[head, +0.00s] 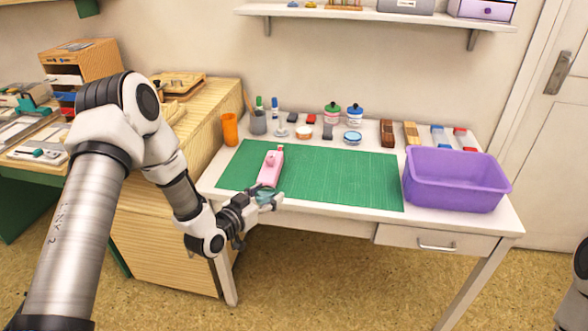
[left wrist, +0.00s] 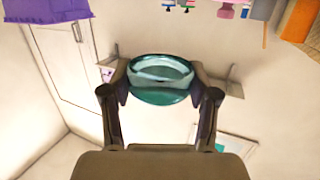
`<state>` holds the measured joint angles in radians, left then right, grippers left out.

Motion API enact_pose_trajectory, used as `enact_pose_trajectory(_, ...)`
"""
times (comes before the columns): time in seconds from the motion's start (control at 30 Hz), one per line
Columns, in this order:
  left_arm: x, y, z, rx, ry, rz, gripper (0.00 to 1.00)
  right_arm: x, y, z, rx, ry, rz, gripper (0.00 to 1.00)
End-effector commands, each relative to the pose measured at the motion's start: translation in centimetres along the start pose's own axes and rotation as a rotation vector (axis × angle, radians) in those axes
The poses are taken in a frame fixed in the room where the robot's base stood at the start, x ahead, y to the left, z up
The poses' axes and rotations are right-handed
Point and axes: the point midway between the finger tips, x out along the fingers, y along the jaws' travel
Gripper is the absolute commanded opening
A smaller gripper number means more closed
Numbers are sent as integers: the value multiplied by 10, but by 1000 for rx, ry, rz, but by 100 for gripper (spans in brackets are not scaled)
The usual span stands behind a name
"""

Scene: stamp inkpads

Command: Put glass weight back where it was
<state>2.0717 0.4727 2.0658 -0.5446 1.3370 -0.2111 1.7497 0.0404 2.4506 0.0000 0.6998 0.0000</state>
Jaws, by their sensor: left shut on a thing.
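The glass weight (head: 266,198) is a small teal, see-through round piece near the front edge of the green mat in the head view. It also shows in the left wrist view (left wrist: 160,78), pinched between the two fingers. My left gripper (head: 262,201) is shut on it at the front left of the table. I cannot tell from the head view how high it is above the mat. My right gripper is not in view.
The green mat (head: 335,180) covers the middle of the white table. A pink bottle-shaped item (head: 271,167) lies just behind the glass weight. A purple bin (head: 455,182) stands at right. Cups, jars and inkpads line the back. The mat's right half is clear.

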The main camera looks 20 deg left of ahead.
Motion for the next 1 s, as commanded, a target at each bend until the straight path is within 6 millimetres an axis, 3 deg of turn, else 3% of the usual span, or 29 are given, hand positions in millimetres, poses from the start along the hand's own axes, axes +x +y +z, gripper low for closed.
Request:
enact_pose_trajectory(0.17, 0, 1, 1, 1, 0, 3, 11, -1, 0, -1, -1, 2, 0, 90)
enact_pose_trajectory(0.27, 4, 18, 4, 10, -1, 40, 11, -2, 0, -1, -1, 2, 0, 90)
enact_pose_trajectory(0.5, 16, 110, 28, 29, -5, 158, 11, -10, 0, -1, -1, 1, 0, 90)
enact_pose_trajectory(0.7, 14, 157, 39, 16, -1, 77, 11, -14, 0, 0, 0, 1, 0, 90)
enact_pose_trajectory(0.83, 11, 158, 33, 0, 3, -25, 11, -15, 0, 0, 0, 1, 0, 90)
enact_pose_trajectory(1.0, 4, 137, 21, -22, 2, -149, 11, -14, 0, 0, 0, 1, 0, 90)
